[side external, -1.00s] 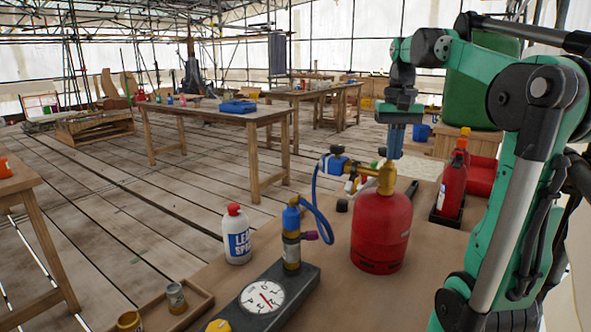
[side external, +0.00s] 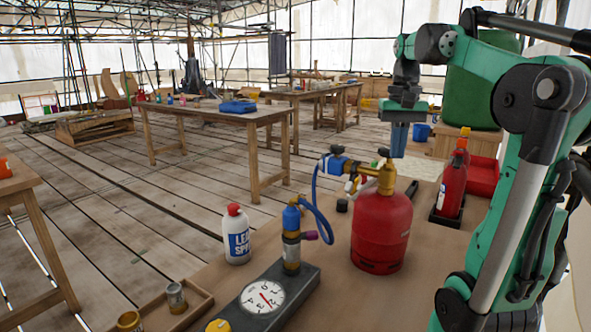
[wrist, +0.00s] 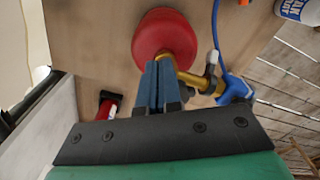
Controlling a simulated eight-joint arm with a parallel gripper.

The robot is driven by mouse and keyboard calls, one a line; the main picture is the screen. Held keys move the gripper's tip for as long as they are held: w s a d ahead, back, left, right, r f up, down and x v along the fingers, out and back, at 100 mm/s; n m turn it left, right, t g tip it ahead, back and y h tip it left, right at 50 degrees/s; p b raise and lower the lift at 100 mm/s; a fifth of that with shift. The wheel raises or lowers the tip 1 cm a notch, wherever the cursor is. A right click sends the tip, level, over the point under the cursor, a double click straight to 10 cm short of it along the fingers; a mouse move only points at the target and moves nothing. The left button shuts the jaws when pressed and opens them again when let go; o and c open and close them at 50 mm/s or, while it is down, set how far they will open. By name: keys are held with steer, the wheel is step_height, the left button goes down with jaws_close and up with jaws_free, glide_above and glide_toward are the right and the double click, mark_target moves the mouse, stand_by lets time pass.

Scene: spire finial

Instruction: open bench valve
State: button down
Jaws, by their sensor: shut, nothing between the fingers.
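A red gas cylinder (side external: 382,230) stands upright on the bench, with a brass valve (side external: 386,178) and a small dark knob (side external: 384,153) on top. A brass regulator with a blue body (side external: 334,165) joins it, and a blue hose (side external: 324,220) runs to a blue and brass fitting (side external: 291,225) with a magenta knob (side external: 310,235) on a grey gauge block (side external: 262,305). My gripper (side external: 398,155) is shut and empty, pointing down just right of the cylinder's valve top. The wrist view shows its blue fingers (wrist: 157,66) together, overlapping the red cylinder (wrist: 163,35); they hide part of the valve.
A white bottle with a red cap (side external: 236,236) stands left of the gauge block. A wooden tray (side external: 198,308) with small jars is at the front left. A red bottle (side external: 451,185) in a dark tray stands right of the cylinder. Other tables are farther back.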

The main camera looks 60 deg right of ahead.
step_height(320, 180, up, 6)
steer(key=shift+f, duration=0.25)
steer(key=w+a+f+n+t+h, duration=0.25)
steer(key=w+a+f+n, duration=0.55)
steer(key=a, duration=0.4)
steer(key=w+a+f+n+t+y, duration=0.1)
steer(key=a+f+n+t, duration=0.3)
steer(key=a+f, duration=0.5)
steer(key=a+y, duration=0.1)
steer(key=a, duration=0.1)
steer(key=shift+w+a+f+t, duration=0.15)
steer(key=shift+a+t, duration=0.2)
